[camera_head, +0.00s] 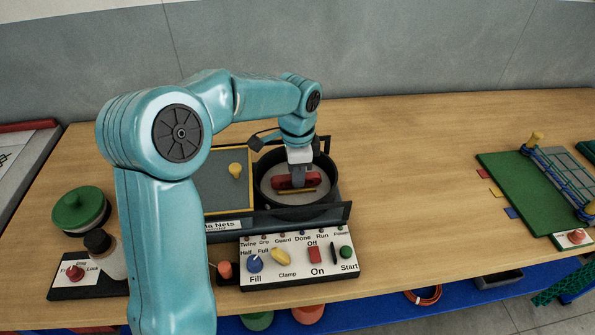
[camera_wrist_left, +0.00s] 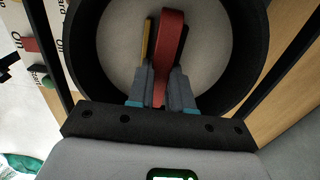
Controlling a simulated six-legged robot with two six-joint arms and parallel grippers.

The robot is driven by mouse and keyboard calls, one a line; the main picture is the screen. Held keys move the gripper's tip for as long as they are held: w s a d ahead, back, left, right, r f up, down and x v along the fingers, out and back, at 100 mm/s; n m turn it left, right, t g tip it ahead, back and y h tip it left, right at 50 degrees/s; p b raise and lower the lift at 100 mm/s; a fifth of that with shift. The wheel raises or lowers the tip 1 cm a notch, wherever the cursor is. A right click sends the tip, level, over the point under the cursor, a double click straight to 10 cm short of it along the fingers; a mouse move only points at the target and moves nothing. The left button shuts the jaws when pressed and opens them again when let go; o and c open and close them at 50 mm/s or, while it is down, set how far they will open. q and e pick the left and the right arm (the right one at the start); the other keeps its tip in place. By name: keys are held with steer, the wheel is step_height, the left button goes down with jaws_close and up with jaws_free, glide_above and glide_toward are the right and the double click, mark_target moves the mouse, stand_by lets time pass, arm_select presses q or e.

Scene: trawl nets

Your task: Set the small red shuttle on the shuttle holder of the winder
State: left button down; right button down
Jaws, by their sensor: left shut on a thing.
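My left gripper (camera_head: 298,177) reaches down into the round black-walled bowl (camera_head: 337,190) of the winder and is shut on the small red shuttle (camera_head: 283,181). In the left wrist view the red shuttle (camera_wrist_left: 171,38) stands out between the two grey fingers (camera_wrist_left: 164,86). A thin yellow bar (camera_head: 297,191) lies beside the shuttle, and it also shows in the left wrist view (camera_wrist_left: 146,40). Whether this bar is part of the shuttle holder, and whether the shuttle touches anything below, I cannot tell. My right gripper is out of view.
A control panel (camera_head: 297,278) with a blue knob, yellow clamp lever and red and green buttons stands in front of the bowl. A green spool (camera_head: 80,208) stands far left. Bare table (camera_head: 420,190) lies to the right.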

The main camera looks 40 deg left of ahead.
arm_select(q)
steer(key=shift+w+f, duration=0.1)
steer(key=shift+f, duration=0.2)
stand_by(0.4)
steer(key=c, duration=0.9)
jaws_free()
steer(key=shift+c, duration=0.2)
step_height(320, 180, up, 16)
steer(key=p, duration=0.1)
steer(key=shift+r+p, duration=0.15)
steer(key=shift+p, duration=0.15)
